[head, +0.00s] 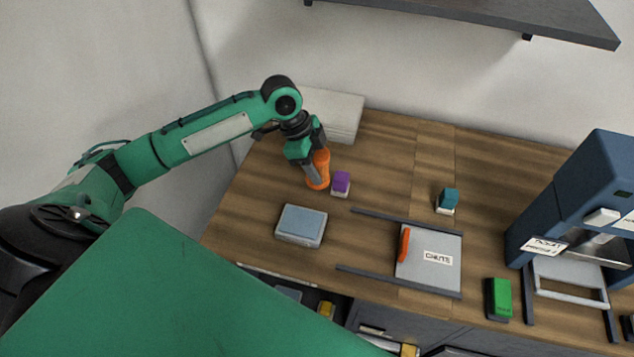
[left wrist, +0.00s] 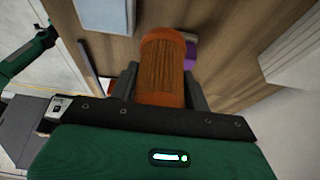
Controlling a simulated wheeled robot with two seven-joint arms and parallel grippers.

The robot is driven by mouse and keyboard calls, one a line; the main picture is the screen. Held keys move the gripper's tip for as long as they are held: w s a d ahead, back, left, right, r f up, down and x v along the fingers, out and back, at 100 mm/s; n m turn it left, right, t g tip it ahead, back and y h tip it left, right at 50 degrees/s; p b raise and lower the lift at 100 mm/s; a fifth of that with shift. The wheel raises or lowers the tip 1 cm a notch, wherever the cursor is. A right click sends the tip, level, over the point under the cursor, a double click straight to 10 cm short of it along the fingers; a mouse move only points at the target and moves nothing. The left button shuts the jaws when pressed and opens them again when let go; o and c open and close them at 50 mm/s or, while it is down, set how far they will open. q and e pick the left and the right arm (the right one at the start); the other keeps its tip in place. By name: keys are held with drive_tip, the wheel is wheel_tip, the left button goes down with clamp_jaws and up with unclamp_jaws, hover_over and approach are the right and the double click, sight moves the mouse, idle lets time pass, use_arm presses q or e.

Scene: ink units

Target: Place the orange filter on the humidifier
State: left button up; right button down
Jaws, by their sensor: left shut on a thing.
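The orange filter (head: 321,161) is an upright-looking orange cylinder at the back left of the wooden counter. My left gripper (head: 317,178) is shut on it. In the left wrist view the filter (left wrist: 163,75) sits between the two fingers of my left gripper (left wrist: 163,92), and its ribbed brown-orange side shows. Whether its base touches the counter is hard to tell. No thing in view is clearly recognisable as the humidifier. My right gripper is not in view.
A purple-topped block (head: 341,183) stands just right of the filter. A white box (head: 335,113) is behind. A blue-grey box (head: 301,226) lies in front. A grey panel with rails (head: 430,275), a teal block (head: 447,198), a green block (head: 499,298) and a blue machine (head: 585,195) stand rightward.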

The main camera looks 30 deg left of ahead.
use_arm(q)
drive_tip(key=shift+f+p, duration=0.55)
drive_tip(key=shift+f, duration=3.45)
drive_tip(key=o, duration=1.1)
drive_tip(key=shift+f, duration=0.1)
drive_tip(key=shift+c, duration=0.2)
